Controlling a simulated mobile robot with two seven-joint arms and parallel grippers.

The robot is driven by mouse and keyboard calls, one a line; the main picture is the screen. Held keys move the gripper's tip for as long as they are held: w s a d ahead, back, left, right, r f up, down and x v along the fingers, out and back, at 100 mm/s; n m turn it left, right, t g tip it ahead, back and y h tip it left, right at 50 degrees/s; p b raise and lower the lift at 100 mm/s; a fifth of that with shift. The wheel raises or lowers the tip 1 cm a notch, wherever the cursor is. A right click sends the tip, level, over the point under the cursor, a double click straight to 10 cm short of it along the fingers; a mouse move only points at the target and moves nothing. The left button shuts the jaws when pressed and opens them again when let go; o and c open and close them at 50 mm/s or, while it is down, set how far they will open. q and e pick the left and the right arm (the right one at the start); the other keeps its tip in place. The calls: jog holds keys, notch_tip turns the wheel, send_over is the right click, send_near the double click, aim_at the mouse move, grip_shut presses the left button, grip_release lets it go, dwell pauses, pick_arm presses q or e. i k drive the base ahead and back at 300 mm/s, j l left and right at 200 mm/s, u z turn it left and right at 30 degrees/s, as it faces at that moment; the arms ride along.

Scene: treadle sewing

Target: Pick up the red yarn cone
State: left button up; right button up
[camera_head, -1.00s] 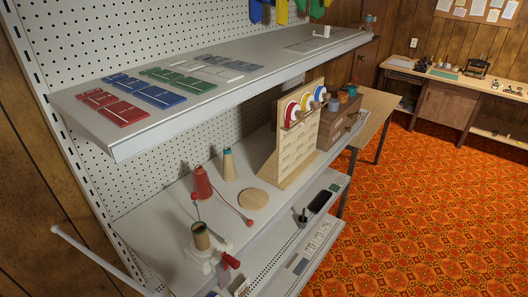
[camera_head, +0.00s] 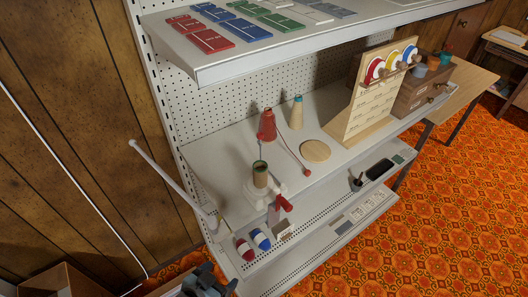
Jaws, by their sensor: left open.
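The red yarn cone (camera_head: 268,126) stands upright on the middle shelf (camera_head: 235,165), toward its back left. A thin reddish strand runs from near it to a small red ball on the shelf. My left gripper (camera_head: 206,284) shows at the bottom edge, partly cut off. It is open, low in front of the shelves and well apart from the cone. My right gripper is out of view.
A winder with a green-topped spool (camera_head: 260,174) stands in front of the cone. A beige cone with a blue top (camera_head: 297,113) and a round wooden disc (camera_head: 315,151) are to its right. The upper shelf (camera_head: 220,72) overhangs; a pale rod (camera_head: 170,173) sticks out left.

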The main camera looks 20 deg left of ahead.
aim_at(266, 126)
jog(key=u, duration=1)
jog(key=k+l+u, duration=0.15)
jog(key=u, duration=0.3)
jog(key=k+l+u, duration=0.2)
jog(key=u, duration=0.3)
